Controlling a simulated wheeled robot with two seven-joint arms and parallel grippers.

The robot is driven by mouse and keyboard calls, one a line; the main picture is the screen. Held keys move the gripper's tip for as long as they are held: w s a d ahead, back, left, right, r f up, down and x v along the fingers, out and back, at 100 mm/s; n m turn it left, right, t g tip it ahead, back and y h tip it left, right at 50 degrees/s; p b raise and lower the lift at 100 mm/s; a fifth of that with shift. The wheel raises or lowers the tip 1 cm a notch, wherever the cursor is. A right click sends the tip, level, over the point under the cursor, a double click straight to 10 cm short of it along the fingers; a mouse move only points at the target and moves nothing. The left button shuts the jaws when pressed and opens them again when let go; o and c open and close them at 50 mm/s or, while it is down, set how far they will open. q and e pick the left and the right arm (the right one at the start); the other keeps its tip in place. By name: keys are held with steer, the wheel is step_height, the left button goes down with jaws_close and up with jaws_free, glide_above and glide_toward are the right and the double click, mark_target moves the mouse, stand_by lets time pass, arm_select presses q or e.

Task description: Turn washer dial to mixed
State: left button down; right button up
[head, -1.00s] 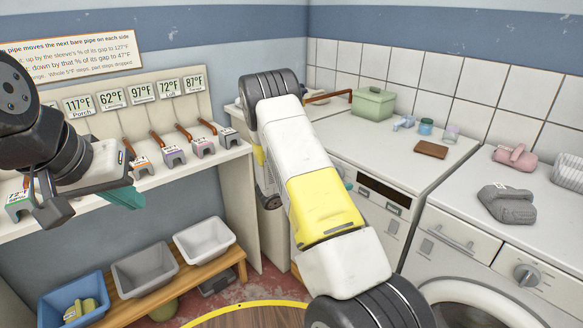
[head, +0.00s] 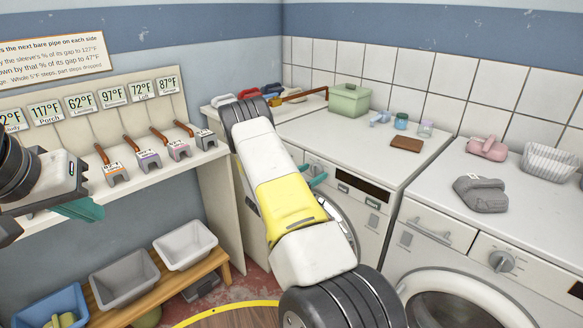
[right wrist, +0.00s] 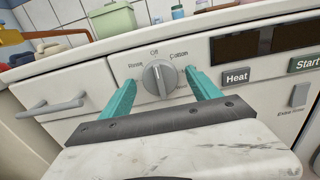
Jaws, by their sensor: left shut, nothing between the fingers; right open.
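In the right wrist view a grey round dial (right wrist: 160,78) sits on a white machine's front panel. "Off" is printed above it, "Cotton" at its upper right, and a label too blurred to read surely at its upper left. Its ridge stands roughly upright, towards "Off". My right gripper (right wrist: 159,77) is open, one teal finger on each side of the dial; I cannot tell whether they touch it. In the head view my arm hides most of this. Another dial (head: 502,261) is on the right-hand machine with a round door. My left gripper (head: 76,209) is shut and empty at the left.
"Heat" (right wrist: 236,77) and "Start" (right wrist: 306,63) buttons lie right of the near dial. A green box (head: 350,100), brown block (head: 406,144) and grey cloth (head: 481,195) lie on the machine tops. A shelf with grey clamps (head: 149,160) and bins (head: 184,245) stand at left.

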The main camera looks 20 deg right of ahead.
steer(key=c, duration=1.4)
steer(key=shift+o, duration=0.2)
steer(key=shift+m, duration=0.3)
steer(key=m, duration=0.3)
steer(key=shift+m, duration=0.4)
steer(key=m, duration=0.9)
steer(key=shift+m, duration=2.2)
